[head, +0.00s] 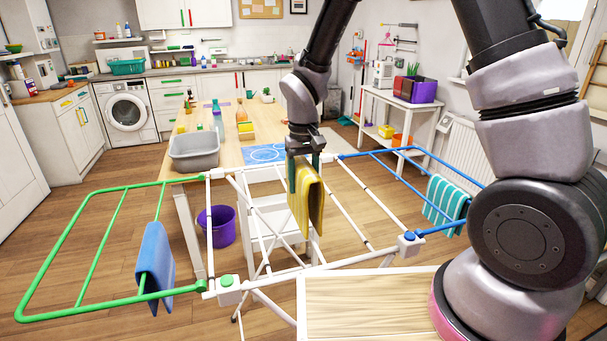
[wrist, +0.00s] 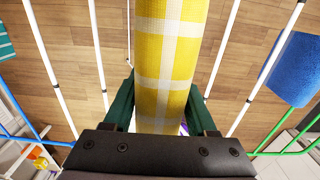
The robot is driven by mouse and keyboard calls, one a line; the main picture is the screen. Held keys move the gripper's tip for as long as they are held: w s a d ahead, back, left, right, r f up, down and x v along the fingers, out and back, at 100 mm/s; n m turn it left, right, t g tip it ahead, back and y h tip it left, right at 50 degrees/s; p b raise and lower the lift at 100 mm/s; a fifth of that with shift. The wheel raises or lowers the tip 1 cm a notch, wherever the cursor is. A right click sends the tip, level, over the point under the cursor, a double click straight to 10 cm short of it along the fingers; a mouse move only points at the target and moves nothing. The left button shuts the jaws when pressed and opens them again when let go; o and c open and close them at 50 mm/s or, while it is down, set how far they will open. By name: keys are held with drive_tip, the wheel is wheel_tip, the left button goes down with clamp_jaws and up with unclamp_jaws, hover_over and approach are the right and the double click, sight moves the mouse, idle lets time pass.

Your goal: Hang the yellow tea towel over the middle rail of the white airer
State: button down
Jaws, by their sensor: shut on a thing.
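The yellow tea towel (head: 309,205), with pale check bands in the wrist view (wrist: 168,60), hangs from my gripper (head: 304,160) in a long narrow fold. The green fingers of my gripper (wrist: 160,108) are shut on it, one on each side. The white airer (head: 340,264) stands below, and the towel is above or at its centre section. In the wrist view two white rails show on each side of the towel. The middle rail is hidden behind the towel, so I cannot tell whether the towel touches or straddles it.
A blue cloth (head: 155,258) hangs on the airer's green left wing (head: 75,232). A teal striped towel (head: 445,205) hangs on its blue right wing (head: 440,160). A table (head: 222,118) with a grey basin (head: 193,152) stands behind. A purple bucket (head: 217,227) is on the floor.

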wheel_tip(320, 180, down, 16)
drive_tip(key=shift+f, duration=0.15)
idle(1.1)
drive_tip(key=shift+c, duration=0.6)
unclamp_jaws()
wheel_tip(320, 180, up, 10)
drive_tip(key=shift+r, duration=0.15)
drive_tip(key=d+r+m+t+y, duration=0.1)
drive_tip(key=d+r+m+t, duration=0.1)
drive_tip(key=d+r, duration=0.75)
drive_tip(key=d+r+m+t+y, duration=0.15)
drive_tip(key=d+r, duration=0.25)
drive_tip(key=r, duration=1)
drive_tip(key=s+d+r+m+t, duration=0.3)
drive_tip(key=s+d+r, duration=0.6)
drive_tip(key=s+r, duration=0.3)
drive_tip(key=shift+s+d+r+m+t, duration=0.15)
drive_tip(key=shift+r+m+t, duration=0.05)
drive_tip(key=shift+m+t, duration=0.2)
